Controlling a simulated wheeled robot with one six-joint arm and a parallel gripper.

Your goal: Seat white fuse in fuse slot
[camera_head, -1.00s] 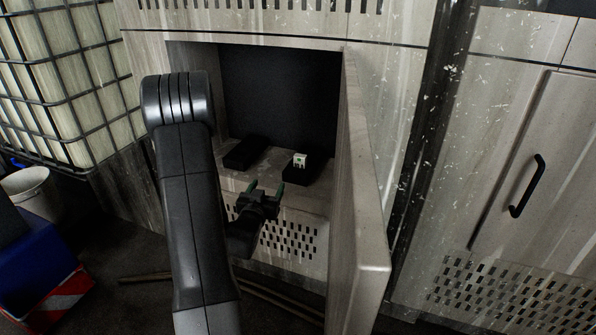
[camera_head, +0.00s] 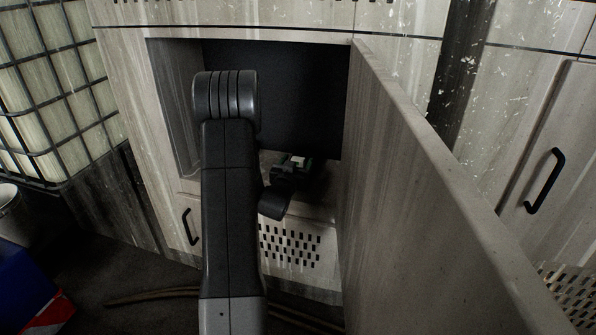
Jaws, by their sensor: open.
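The white fuse (camera_head: 298,159) is a small pale piece inside the open cabinet compartment, seen just past my gripper. My gripper (camera_head: 293,166) is open, its fingers close around or just in front of the fuse; I cannot tell whether they touch it. The dark block under the fuse is mostly hidden by my gripper. The other dark block at the left of the shelf is hidden behind my arm, and no fuse slot can be made out.
The cabinet door (camera_head: 420,180) stands open close to the right of my arm. The compartment's left wall (camera_head: 172,110) and dark back (camera_head: 305,95) bound the space. A caged tank (camera_head: 65,90) and a blue object (camera_head: 25,290) are at the left.

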